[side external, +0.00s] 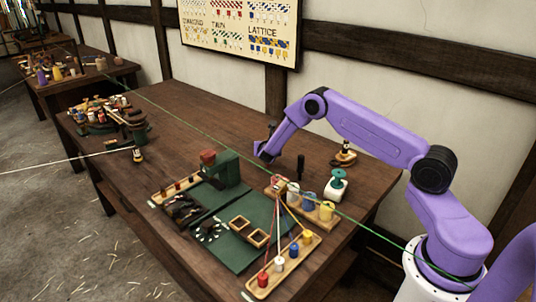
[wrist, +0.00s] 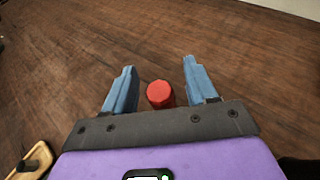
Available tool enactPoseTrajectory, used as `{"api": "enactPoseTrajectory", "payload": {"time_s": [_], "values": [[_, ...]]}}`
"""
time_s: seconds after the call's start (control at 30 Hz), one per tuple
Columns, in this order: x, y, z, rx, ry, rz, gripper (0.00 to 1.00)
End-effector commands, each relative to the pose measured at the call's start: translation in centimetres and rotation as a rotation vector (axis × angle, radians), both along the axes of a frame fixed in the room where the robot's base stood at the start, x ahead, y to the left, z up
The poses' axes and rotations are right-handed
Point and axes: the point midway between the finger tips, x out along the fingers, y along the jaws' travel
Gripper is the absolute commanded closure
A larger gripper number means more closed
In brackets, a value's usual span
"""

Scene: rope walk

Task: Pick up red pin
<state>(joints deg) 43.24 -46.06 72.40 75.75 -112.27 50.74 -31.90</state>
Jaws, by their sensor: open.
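The red pin (wrist: 160,94) shows in the wrist view as a round red top with a short red side, between the two blue fingers of my gripper (wrist: 160,88). Gaps show on both sides of it, and neither finger visibly touches it. My gripper is open. In the side external view my gripper (side external: 263,156) is over the back part of the bench, behind the green mat. I cannot clearly pick out this red pin there. Another red pin (side external: 263,279) stands in the front wooden tray.
A wooden rack (side external: 328,220) with coloured spools stands right of the green mat (side external: 238,253). A green and white device (side external: 336,186) and a dark upright handle (side external: 300,166) are close to my gripper. A taut green cord crosses the bench. Bare wood lies behind the red pin.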

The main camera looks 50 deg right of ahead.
Motion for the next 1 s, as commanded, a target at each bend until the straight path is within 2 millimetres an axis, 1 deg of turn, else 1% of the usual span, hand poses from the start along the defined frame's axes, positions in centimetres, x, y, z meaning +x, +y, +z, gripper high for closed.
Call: {"api": "enactPoseTrajectory", "payload": {"time_s": [0.27, 0.3, 0.37, 0.4, 0.43, 0.47, 0.8, 0.93, 1.0], "values": [[0.2, -0.2, -0.1, -0.001, 0.001, 0.000, 0.43], [0.2, -0.2, -0.1, 0.000, 0.000, 0.001, 0.50], [0.2, -0.2, -0.1, -0.001, 0.001, 0.000, 0.69], [0.2, -0.2, -0.1, -0.001, 0.001, 0.000, 0.82], [0.2, -0.2, -0.1, -0.001, 0.001, 0.000, 0.92], [0.2, -0.2, -0.1, 0.000, 0.000, 0.001, 0.99], [0.2, -0.2, 0.1, 0.000, -0.001, 0.001, 0.99], [0.2, -0.2, 0.7, 0.000, -0.001, 0.001, 0.99], [0.3, -0.2, 1.3, -0.001, -0.002, 0.001, 0.99]]}}
